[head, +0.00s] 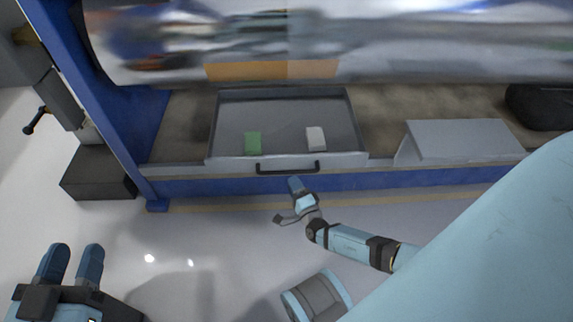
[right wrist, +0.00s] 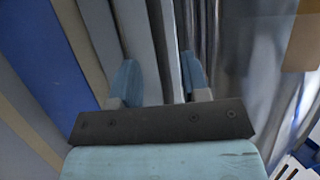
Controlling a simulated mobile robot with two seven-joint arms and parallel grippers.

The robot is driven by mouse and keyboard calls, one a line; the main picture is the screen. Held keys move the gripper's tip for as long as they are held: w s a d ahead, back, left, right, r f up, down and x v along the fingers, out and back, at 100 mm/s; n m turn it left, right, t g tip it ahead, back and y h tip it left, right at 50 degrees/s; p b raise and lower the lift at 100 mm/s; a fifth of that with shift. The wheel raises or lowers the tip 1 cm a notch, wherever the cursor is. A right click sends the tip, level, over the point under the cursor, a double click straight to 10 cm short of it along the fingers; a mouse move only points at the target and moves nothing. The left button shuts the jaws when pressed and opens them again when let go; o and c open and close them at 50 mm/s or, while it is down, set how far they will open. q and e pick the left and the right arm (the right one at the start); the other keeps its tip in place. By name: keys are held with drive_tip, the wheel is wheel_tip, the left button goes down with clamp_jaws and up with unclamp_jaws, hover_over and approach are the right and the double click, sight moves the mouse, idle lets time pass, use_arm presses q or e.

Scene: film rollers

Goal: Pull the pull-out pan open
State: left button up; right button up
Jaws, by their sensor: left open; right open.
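The pull-out pan (head: 285,112) is a shallow grey tray under the large shiny roller in the head view. Its dark bar handle (head: 287,169) is on the front wall. A green block (head: 253,142) and a white block (head: 316,138) lie in it. My right gripper (head: 288,200) is open, just below the handle in the picture; I cannot tell whether it touches it. Its two spread fingers also show in the right wrist view (right wrist: 159,82), with no clear grip on anything. My left gripper (head: 72,264) is open and empty at the lower left, far from the pan.
The roller (head: 400,50) spans the top above the pan. A blue frame post (head: 90,90) stands left. A grey sloped panel (head: 463,140) is right of the pan, with a black object (head: 540,105) beyond. The pale floor (head: 200,235) in front is clear.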

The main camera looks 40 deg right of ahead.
sight(287, 171)
use_arm(q)
drive_tip(key=shift+w+a+r+m+t+b, duration=0.15)
drive_tip(key=shift+w+a+m+t+b, duration=0.2)
drive_tip(key=shift+m+b, duration=0.35)
use_arm(e)
drive_tip(key=shift+x, duration=2.85)
use_arm(q)
drive_tip(key=shift+d, duration=0.1)
use_arm(e)
clamp_jaws()
